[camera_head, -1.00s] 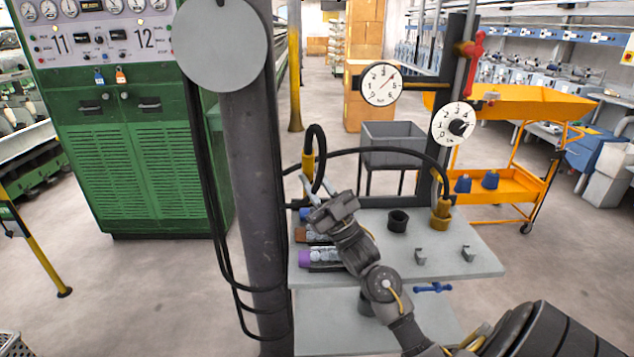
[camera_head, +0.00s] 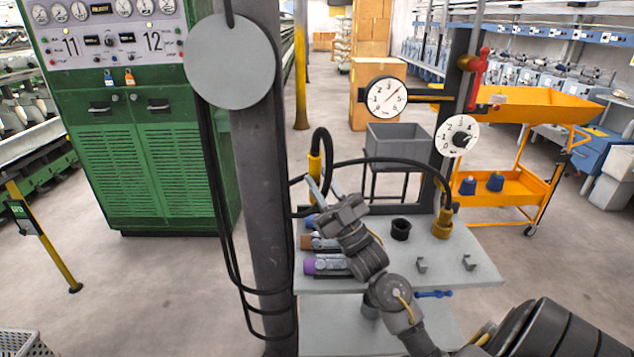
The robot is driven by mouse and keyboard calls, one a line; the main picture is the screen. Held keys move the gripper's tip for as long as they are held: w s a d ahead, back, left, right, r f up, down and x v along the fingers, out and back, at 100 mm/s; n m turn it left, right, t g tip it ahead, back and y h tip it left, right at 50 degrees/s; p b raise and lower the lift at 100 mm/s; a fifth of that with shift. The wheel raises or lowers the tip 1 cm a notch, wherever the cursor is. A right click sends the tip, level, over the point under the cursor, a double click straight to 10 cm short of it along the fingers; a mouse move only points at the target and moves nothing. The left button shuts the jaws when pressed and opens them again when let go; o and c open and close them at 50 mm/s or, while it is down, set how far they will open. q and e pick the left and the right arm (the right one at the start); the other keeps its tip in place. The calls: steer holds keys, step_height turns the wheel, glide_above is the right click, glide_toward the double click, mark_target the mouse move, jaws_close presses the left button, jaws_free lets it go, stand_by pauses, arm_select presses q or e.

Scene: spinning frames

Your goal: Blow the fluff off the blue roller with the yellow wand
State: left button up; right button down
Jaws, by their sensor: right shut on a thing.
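The yellow wand (camera_head: 315,166) stands roughly upright at the back left of the grey bench (camera_head: 455,266), with a black hose looping from its top. My right gripper (camera_head: 322,187) is shut on it; the wand's lower end is hard to make out. The blue roller (camera_head: 311,219) lies just below the gripper at the bench's left side, mostly hidden by my gripper and wrist. I cannot tell whether fluff lies on it. A brown-ended roller (camera_head: 308,242) and a purple-ended roller (camera_head: 311,265) lie in front of it, with greyish fluff visible on the purple one. My left gripper is not in view.
A dark pillar (camera_head: 262,170) stands left of the bench. A black cup (camera_head: 400,229), a brass holder (camera_head: 442,224) and small grey brackets (camera_head: 421,264) are on the bench. A gauge (camera_head: 386,97), a numbered dial (camera_head: 457,136) and a red valve (camera_head: 477,80) are behind. The hose arches over the bench.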

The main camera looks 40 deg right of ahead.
mark_target(318, 170)
steer(key=shift+s+a+r+p, duration=0.2)
steer(key=shift+s+r+p, duration=0.1)
steer(key=shift+r+p, duration=0.2)
steer(key=shift+s+a+r+p, duration=0.3)
steer(key=shift+r+p, duration=0.15)
steer(key=shift+r, duration=0.1)
steer(key=shift+s+a+r+p, duration=0.15)
steer(key=shift+s+r+p, duration=0.15)
steer(key=shift+r+p, duration=0.2)
steer(key=shift+a, duration=0.1)
